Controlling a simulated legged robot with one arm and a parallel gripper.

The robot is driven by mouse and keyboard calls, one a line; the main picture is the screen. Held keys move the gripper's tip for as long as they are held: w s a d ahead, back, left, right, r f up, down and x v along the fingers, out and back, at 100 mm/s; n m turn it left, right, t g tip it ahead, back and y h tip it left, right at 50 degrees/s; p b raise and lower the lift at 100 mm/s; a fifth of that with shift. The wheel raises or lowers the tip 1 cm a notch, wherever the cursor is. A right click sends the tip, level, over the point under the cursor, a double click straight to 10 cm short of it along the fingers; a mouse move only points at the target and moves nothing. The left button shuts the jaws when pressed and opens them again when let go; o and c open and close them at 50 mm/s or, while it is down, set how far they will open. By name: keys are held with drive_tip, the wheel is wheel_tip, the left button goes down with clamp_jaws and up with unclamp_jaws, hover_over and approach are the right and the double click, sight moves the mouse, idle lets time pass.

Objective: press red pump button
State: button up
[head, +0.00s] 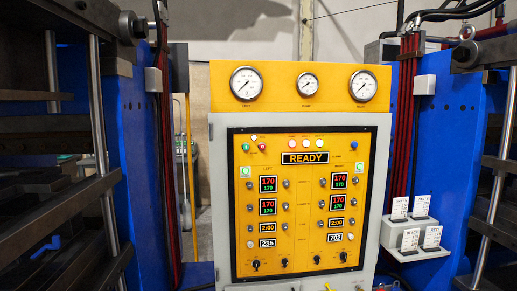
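A yellow control panel (304,215) in a grey cabinet faces me in the middle of the head view. Near its upper left are a small green button (246,147) and a small red button (262,147), side by side. Their labels are too small to read, so I cannot confirm which is the pump button. Nothing covers the red button. A display (305,158) reads READY. My gripper is not in view.
Three round gauges, the middle one (308,83) smaller, top the cabinet. Blue press frames with dark plates and steel rods stand left (130,150) and right (440,140). A grey holder (411,240) with white-labelled cards is at right. Space before the panel looks clear.

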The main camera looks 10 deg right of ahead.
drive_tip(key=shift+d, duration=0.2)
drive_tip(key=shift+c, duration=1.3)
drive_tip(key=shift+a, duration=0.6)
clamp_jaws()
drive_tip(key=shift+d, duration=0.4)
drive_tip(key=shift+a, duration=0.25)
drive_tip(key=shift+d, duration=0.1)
